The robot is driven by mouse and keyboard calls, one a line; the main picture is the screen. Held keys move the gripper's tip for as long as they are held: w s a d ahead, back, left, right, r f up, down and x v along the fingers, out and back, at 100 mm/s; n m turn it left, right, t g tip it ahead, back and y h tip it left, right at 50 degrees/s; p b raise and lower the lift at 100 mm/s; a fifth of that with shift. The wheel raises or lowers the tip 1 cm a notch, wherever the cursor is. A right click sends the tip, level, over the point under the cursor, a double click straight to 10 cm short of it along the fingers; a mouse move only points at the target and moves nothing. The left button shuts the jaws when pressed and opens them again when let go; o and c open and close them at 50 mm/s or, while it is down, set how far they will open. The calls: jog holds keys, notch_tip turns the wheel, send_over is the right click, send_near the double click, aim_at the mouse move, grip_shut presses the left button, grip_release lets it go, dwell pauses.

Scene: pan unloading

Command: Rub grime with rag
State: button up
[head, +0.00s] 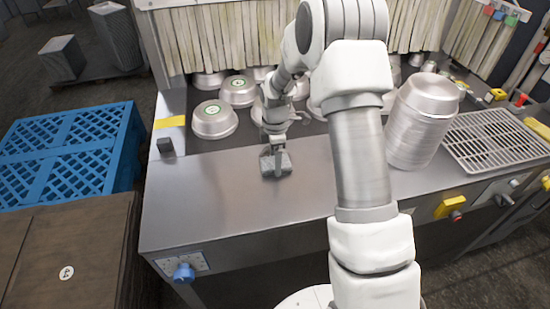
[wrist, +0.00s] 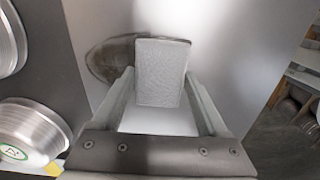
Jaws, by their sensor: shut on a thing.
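The rag (wrist: 162,75) is a light grey, block-shaped pad. My gripper (wrist: 160,90) is shut on it, with one finger on each side. In the head view my gripper (head: 274,149) points down and holds the rag (head: 276,167) at the steel worktop. I cannot tell whether the rag presses on the surface. The grime (wrist: 112,60) is a dark, rounded smear on the metal in the wrist view, just left of the rag and partly behind it. In the head view I cannot make out the grime; the gripper and rag may hide it.
Several round metal pans (head: 214,120) stand on the dark strip behind the worktop (head: 210,200). A tall stack of pans (head: 420,120) stands right of my arm, beside a wire rack (head: 500,138). A strip curtain (head: 225,40) hangs behind. The left and front worktop is clear.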

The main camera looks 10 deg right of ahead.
jog(key=shift+w+f, duration=0.1)
jog(key=shift+w, duration=5.15)
jog(key=shift+d, duration=1.2)
jog(key=shift+s+f+b, duration=0.1)
jog(key=shift+s+b, duration=0.3)
jog(key=shift+s, duration=1.9)
jog(key=shift+s+r, duration=0.15)
jog(key=shift+s, duration=1.35)
jog(key=shift+s+r, duration=0.1)
jog(key=shift+s, duration=1.35)
jog(key=shift+f+b, duration=0.2)
jog(key=shift+b, duration=0.1)
jog(key=shift+w+f, duration=0.15)
jog(key=shift+w, duration=1.5)
jog(key=shift+w+a+p, duration=0.1)
jog(key=shift+w+p, duration=0.45)
jog(key=shift+w, duration=3.1)
jog(key=shift+r, duration=0.2)
